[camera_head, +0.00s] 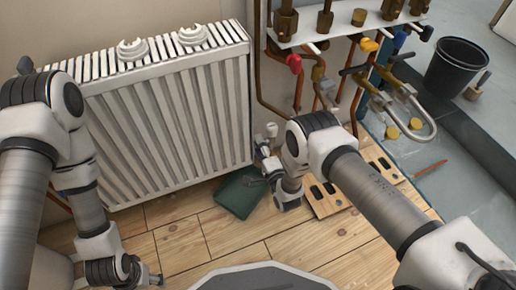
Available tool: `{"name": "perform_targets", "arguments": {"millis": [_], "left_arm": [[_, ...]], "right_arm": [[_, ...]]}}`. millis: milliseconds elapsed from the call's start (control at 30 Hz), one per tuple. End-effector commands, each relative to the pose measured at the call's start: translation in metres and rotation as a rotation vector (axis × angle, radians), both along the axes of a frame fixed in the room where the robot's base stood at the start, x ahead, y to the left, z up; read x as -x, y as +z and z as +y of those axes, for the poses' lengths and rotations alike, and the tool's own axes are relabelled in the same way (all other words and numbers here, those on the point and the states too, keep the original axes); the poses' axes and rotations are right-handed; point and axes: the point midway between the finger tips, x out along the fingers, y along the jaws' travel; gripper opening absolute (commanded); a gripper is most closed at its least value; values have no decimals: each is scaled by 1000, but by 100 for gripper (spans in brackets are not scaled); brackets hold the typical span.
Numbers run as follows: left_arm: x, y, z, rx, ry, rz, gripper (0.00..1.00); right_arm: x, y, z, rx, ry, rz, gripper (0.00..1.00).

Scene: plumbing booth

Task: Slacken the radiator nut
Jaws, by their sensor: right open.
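The white ribbed radiator (165,110) stands upright against the wall at the left and middle. A small white valve head (272,130) shows beside its lower right corner. The radiator nut cannot be made out clearly; my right gripper and wrist cover much of that corner. My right gripper (260,167) is open, close to the radiator's lower right end and below the valve head. I cannot tell whether it touches anything. My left gripper (153,280) is low at the bottom left, over the floor and away from the valve; its fingers are too small to read.
A dark green tray (241,194) lies on the wooden floor under my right gripper. A wooden board with dark slots (326,201) lies to its right. Copper pipes with a red-handled valve (294,63) rise behind. A black bucket (455,68) stands far right.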

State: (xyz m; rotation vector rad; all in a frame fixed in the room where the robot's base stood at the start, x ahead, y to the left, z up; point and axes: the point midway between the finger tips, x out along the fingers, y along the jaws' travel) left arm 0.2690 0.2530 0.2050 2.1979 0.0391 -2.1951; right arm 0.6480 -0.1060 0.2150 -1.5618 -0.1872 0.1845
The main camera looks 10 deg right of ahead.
Motion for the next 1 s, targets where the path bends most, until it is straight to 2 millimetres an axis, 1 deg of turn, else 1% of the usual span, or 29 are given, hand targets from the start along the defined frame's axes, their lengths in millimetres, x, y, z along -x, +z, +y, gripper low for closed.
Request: {"name": "perform_targets", "arguments": {"millis": [33, 133, 367, 400, 467, 500, 533, 767, 867, 1000], "left_arm": [[0, -8, 0, 0, 1, -1, 67], [-1, -10, 0, 0, 2, -2, 67], [-1, -8, 0, 0, 2, -2, 67], [-1, -8, 0, 0, 2, -2, 67], [-1, -8, 0, 0, 2, -2, 67], [-1, -8, 0, 0, 2, -2, 67], [-1, -8, 0, 0, 2, -2, 67], [-1, -7, 0, 0, 2, -2, 67], [0, -3, 0, 0, 2, -1, 67], [0, 7, 0, 0, 0, 0, 67]], "right_arm": [[-6, -4, 2, 0, 0, -2, 60], [-14, -2, 3, 0, 0, 0, 60], [-16, 0, 4, 0, 0, 2, 60], [-16, 0, 3, 0, -1, 2, 46], [-15, 0, 3, 0, -1, 2, 25], [-15, 0, 3, 1, -1, 2, 11], [-15, 0, 3, 1, -1, 2, 0], [-15, 0, 3, 2, -1, 6, 0], [-15, 2, 3, 6, -1, 19, 0], [-15, 4, 3, 16, -1, 62, 0]]}}
